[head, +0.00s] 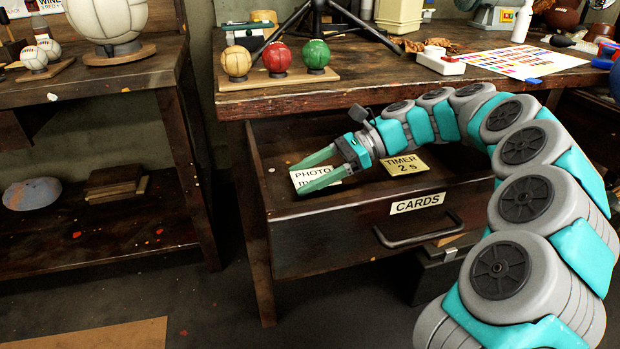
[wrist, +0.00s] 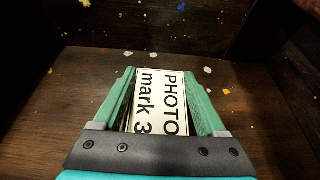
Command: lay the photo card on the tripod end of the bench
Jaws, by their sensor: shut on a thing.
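The photo card (head: 311,176) is a white card with black lettering, in the open drawer labelled CARDS. In the wrist view the card (wrist: 160,102) reads "PHOTO mark 3" and lies between the two green fingers. My gripper (head: 318,171) is shut on the card, inside the drawer near its left side. The fingers of my gripper (wrist: 163,85) press along the card's two sides. The tripod's dark legs (head: 337,22) stand on the left end of the bench (head: 300,98), above the drawer. Whether the card touches the drawer floor, I cannot tell.
A yellow TIMER card (head: 405,165) lies in the drawer (head: 345,230). On the bench, a wooden stand (head: 260,83) holds yellow, red and green balls at the tripod's feet. A white colour sheet (head: 525,62) lies to the right. A strip of bench front is bare.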

